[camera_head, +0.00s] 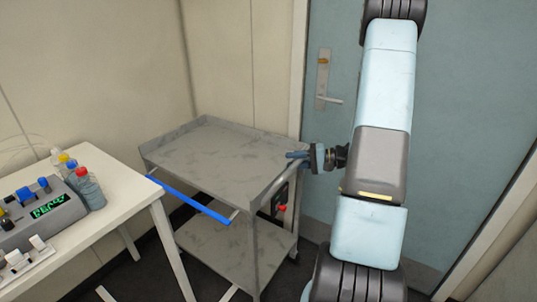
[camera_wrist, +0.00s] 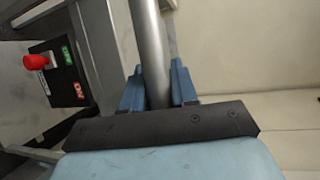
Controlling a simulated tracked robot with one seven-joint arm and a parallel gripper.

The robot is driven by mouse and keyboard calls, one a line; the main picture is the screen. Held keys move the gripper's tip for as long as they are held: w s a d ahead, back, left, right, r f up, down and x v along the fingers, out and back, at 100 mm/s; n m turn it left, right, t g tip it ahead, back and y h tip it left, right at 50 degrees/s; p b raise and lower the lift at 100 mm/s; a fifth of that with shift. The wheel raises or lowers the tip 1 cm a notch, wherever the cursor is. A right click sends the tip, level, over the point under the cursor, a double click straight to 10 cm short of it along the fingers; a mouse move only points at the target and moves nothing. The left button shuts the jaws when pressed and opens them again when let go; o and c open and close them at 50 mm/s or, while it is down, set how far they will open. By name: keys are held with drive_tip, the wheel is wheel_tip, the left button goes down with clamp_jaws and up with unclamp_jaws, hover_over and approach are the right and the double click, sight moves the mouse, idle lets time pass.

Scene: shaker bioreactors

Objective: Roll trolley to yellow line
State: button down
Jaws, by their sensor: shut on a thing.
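The grey two-shelf trolley (camera_head: 210,155) stands by the back wall, between the white table and the door. Its top and lower shelf look empty. My gripper (camera_head: 293,160) is at the trolley's right end. In the wrist view my gripper (camera_wrist: 158,88) is shut around a grey metal bar, the trolley handle (camera_wrist: 150,45), with a blue finger on each side. A black panel with green and red labels and a red knob (camera_wrist: 36,62) sits beside the handle. No yellow line shows on the floor in either view.
A white table (camera_head: 125,190) at the left holds a grey device with a green display (camera_head: 45,208) and several small bottles. A blue bar (camera_head: 190,200) runs along the trolley's near side. A blue-grey door (camera_head: 465,110) with a lever handle is behind my arm.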

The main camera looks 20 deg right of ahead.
drive_tip(key=s+d, duration=0.9)
drive_tip(key=s, duration=0.4)
drive_tip(key=shift+s+d+f, duration=0.2)
drive_tip(key=shift+s+d, duration=0.2)
drive_tip(key=c, duration=1)
unclamp_jaws()
drive_tip(key=shift+w+r, duration=0.1)
drive_tip(key=v, duration=1.3)
drive_tip(key=shift+d, duration=0.35)
drive_tip(key=shift+r, duration=0.1)
